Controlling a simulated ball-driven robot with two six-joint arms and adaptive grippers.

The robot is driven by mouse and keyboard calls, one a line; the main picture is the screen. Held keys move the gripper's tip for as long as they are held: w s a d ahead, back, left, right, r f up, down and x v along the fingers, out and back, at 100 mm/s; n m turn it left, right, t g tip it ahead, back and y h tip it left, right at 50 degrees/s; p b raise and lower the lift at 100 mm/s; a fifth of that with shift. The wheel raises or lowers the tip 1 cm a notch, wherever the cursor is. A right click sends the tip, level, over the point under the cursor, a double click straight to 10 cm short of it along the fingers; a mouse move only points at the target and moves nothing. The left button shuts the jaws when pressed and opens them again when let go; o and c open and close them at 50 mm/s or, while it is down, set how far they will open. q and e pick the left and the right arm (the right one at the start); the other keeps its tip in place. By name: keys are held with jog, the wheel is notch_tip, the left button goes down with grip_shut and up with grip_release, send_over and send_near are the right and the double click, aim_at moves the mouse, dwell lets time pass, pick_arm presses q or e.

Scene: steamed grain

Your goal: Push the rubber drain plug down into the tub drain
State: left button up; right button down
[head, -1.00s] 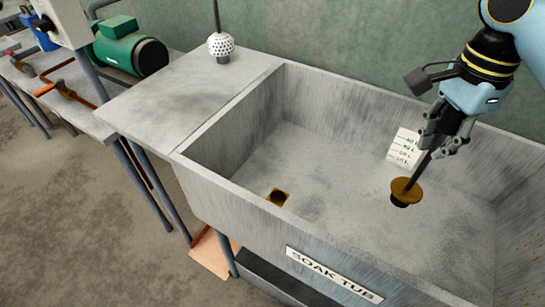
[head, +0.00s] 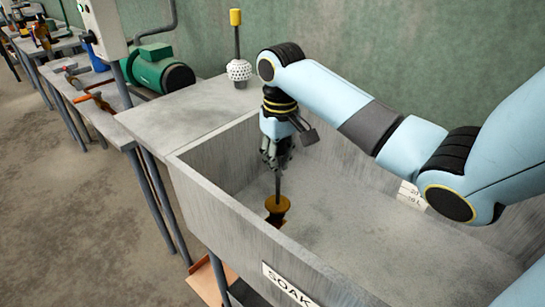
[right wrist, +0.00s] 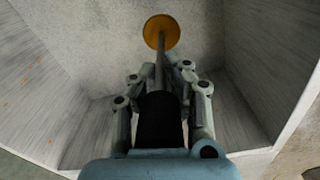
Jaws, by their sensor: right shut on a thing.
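The drain plug (head: 277,203) is a brassy disc with a dark lower part, on an upright dark rod. My right gripper (head: 276,165) is shut on the rod above the disc, inside the tub. In the right wrist view the rod runs out from between the fingers (right wrist: 163,75) to the orange disc (right wrist: 161,32). The drain is mostly or wholly hidden by the plug, which is over or beside it near the tub's left end. I cannot tell whether the plug touches it. My left gripper is out of view.
The grey soak tub (head: 215,187) has high walls around the plug. A flat counter (head: 185,108) adjoins its left end, holding a white dotted ball (head: 238,70) on a rod with a yellow top. A green motor (head: 158,70) stands further left.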

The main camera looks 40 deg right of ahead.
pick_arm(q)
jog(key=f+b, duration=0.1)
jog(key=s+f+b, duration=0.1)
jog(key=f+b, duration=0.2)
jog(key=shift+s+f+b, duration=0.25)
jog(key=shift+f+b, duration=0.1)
pick_arm(e)
jog(key=f+n, duration=0.1)
jog(key=w+f+n, duration=0.1)
jog(key=f+n, duration=0.1)
jog(key=w+f+n, duration=0.1)
jog(key=n, duration=0.1)
jog(key=shift+d+f, duration=0.3)
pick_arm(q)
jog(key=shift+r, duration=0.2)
pick_arm(e)
jog(key=shift+p, duration=0.45)
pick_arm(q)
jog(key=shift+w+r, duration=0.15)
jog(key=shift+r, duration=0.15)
pick_arm(e)
jog(key=shift+f, duration=0.1)
